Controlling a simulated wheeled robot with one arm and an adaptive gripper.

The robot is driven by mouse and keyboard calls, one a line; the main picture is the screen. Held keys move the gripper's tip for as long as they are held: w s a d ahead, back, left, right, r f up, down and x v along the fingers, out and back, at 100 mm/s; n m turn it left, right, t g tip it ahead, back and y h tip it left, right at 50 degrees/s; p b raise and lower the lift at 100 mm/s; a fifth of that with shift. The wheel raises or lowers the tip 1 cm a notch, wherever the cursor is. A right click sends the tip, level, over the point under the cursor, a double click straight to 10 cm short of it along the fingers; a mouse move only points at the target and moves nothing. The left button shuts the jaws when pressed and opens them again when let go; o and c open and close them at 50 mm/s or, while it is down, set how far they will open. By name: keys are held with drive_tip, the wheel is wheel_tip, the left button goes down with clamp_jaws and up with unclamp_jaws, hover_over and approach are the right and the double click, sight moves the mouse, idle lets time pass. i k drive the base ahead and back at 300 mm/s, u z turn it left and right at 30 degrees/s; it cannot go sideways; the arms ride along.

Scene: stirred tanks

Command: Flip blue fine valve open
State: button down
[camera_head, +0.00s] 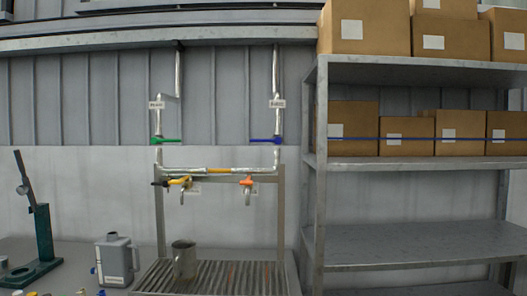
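The blue valve (266,139) sits on the right-hand vertical pipe (276,80), below a small label (277,104). Its blue handle lies level, across the upright pipe, and points to the left. The label is too small to read for sure. My gripper is not in view.
A green valve handle (166,140) lies level on the left pipe. Below are yellow (179,181) and orange (247,181) taps over a slatted rack (215,280) with a metal mug (184,259). A grey can (117,260) and green stand (42,235) are left; shelving (415,72) with boxes is right.

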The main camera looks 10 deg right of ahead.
sight(263, 141)
drive_tip(key=u, duration=0.55)
drive_tip(key=i, duration=0.8)
drive_tip(key=u, duration=0.4)
